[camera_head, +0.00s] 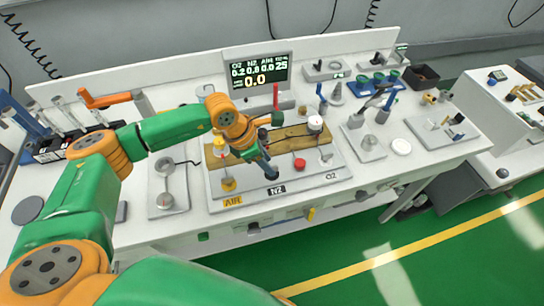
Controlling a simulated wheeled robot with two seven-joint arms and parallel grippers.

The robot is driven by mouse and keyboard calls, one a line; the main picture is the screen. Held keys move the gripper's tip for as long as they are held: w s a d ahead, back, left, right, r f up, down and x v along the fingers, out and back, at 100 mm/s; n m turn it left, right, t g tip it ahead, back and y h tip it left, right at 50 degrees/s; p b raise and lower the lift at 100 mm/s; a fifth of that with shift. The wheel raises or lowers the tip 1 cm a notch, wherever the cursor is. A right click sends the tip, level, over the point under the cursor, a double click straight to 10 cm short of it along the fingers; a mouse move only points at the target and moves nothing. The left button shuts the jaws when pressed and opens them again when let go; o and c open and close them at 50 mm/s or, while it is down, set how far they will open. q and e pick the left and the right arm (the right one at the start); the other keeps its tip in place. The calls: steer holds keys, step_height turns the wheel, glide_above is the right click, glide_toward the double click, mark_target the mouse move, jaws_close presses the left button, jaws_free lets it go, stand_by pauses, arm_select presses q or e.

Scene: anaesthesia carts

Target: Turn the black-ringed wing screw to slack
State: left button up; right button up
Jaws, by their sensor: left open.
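I cannot clearly pick out the black-ringed wing screw; the hand covers the middle of the board. I cannot tell whether the gripper touches anything. On the board, a yellow-based fitting (229,184) stands at the AIR label and a red knob (299,163) sits right of the gripper. My right gripper is out of view.
A display (260,72) stands behind the board. A white-topped post (315,123) stands right of the hand, close by. A blue stand (388,92) and a plate with a metal fitting (352,140) lie further right. The bench's front edge runs just before the board.

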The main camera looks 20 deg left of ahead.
arm_select(q)
steer(key=shift+s+d+f, duration=0.2)
steer(key=shift+d+f, duration=0.05)
steer(key=shift+f, duration=0.2)
steer(key=shift+w+f, duration=0.15)
steer(key=shift+f, duration=0.2)
steer(key=shift+w+f, duration=0.4)
steer(key=shift+w, duration=0.15)
steer(key=shift+c, duration=0.4)
steer(key=shift+s+r, duration=0.1)
jaws_close()
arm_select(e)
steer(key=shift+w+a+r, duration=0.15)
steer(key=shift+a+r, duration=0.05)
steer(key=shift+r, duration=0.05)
